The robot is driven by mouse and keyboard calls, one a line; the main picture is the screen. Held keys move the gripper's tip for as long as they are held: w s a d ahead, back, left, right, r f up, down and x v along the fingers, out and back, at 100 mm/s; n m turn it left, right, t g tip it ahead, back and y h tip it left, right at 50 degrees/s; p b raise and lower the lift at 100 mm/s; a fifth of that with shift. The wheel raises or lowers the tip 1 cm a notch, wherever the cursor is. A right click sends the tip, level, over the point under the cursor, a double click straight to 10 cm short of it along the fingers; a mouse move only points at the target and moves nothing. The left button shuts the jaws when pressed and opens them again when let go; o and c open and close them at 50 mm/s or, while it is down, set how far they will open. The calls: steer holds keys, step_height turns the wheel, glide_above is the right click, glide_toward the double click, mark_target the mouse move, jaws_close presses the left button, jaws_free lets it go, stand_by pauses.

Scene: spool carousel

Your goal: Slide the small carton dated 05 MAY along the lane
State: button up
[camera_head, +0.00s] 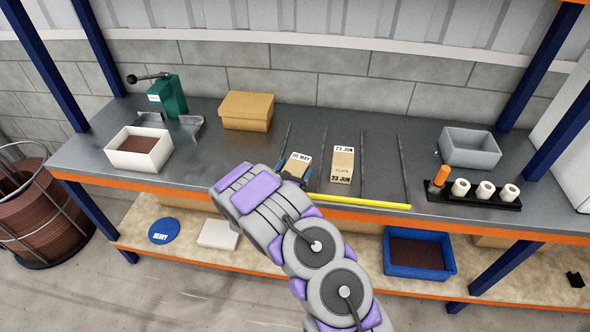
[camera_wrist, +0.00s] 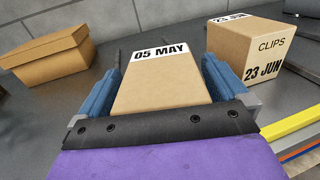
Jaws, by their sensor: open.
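The small carton dated 05 MAY (camera_wrist: 160,82) sits between the two blue fingers of my gripper (camera_wrist: 160,88) in the wrist view. Its white date label faces up at the far edge of its top. A dark gap shows between the carton and the right finger. In the head view the carton (camera_head: 299,163) stands in the left lane, partly hidden by my wrist, and my gripper (camera_head: 296,168) is around it. The lane (camera_head: 330,137) is marked by thin dark rails on the grey bench.
A carton marked CLIPS, 23 JUN (camera_head: 342,164) stands in the lane to the right. A yellow strip (camera_head: 358,201) runs along the front. A brown box (camera_head: 247,110) stands at the back left. A grey bin (camera_head: 470,147) and a rack of rolls (camera_head: 473,192) are at the right.

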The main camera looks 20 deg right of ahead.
steer(key=c, duration=1.2)
steer(key=o, duration=1.2)
steer(key=p+v, duration=0.2)
steer(key=v, duration=1.5)
steer(key=shift+s+a, duration=0.15)
steer(key=shift+s, duration=0.05)
